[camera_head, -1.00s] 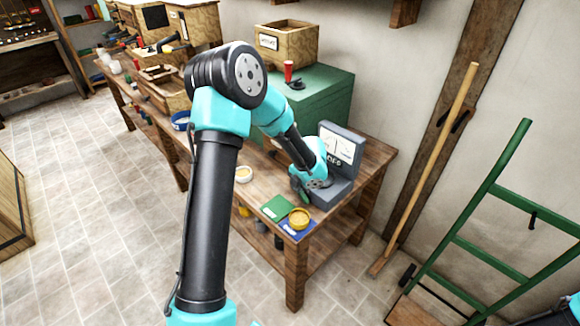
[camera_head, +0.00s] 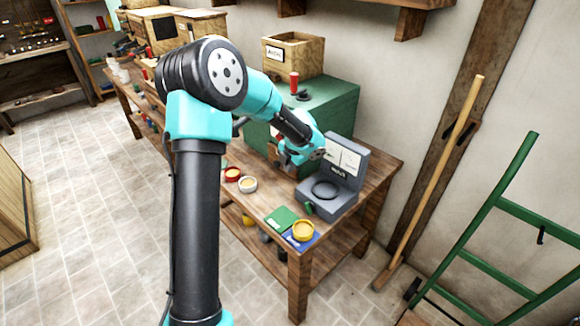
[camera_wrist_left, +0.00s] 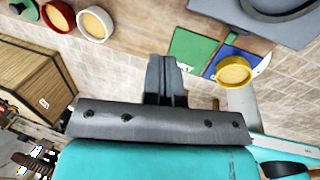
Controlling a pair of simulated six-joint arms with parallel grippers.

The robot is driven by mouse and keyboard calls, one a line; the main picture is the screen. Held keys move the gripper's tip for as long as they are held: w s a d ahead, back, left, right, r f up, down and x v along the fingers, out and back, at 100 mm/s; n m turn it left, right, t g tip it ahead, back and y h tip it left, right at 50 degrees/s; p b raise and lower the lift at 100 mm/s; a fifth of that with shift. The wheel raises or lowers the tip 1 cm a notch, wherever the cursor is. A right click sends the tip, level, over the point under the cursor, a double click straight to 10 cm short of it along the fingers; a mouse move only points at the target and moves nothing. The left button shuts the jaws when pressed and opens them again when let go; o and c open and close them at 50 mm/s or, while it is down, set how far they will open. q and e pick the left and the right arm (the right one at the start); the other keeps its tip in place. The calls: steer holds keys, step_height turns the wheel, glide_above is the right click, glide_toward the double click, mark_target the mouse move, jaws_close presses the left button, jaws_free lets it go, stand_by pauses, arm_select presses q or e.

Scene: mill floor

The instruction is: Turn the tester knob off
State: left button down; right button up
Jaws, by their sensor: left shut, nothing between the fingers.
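The tester (camera_head: 326,193) is a grey box with a raised meter panel (camera_head: 346,160) at its back and a dark ring on its top. Its green knob (camera_head: 308,208) is on the front left side; I cannot tell which setting it points to. In the left wrist view the tester's edge (camera_wrist_left: 285,20) is at the top right, with the green knob (camera_wrist_left: 231,38) below it. My left gripper (camera_wrist_left: 166,75) is shut and empty. In the head view it is behind and left of the tester, above the bench, apart from the knob.
A green card (camera_head: 281,219) and a blue card with a yellow bowl (camera_head: 303,231) lie in front of the tester. White (camera_head: 248,184) and red (camera_head: 232,174) bowls stand to the left. A green cabinet (camera_head: 335,105) stands behind. A green ladder (camera_head: 497,195) leans at right.

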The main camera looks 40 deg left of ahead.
arm_select(q)
steer(key=s+d, duration=0.1)
steer(key=d, duration=0.7)
steer(key=s+d+r, duration=0.1)
steer(key=d, duration=0.7)
steer(key=shift+s+r+h, duration=0.25)
steer(key=shift+h, duration=0.05)
steer(key=shift+f, duration=0.15)
